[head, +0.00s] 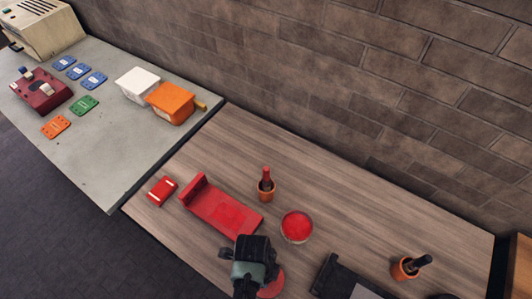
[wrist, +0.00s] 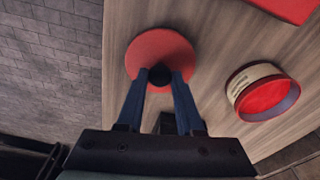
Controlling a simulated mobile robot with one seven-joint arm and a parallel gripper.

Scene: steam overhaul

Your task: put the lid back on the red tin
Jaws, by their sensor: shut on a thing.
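The red tin (head: 297,227) stands open on the wooden table, and red shows inside it. In the wrist view the tin (wrist: 237,86) is to the right of my gripper, with a pale label on its side. My gripper (wrist: 160,78) is shut on the dark knob of the round red lid (wrist: 148,48). In the head view the lid (head: 273,287) is partly hidden under my gripper, in front of the tin and apart from it. I cannot tell how high the lid is above the table.
A red tray-like holder (head: 222,210) and a small red box (head: 162,190) lie left of the tin. A pot with a red-handled tool (head: 266,190) stands behind it. A black item (head: 345,279) and another pot (head: 404,269) are to the right.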

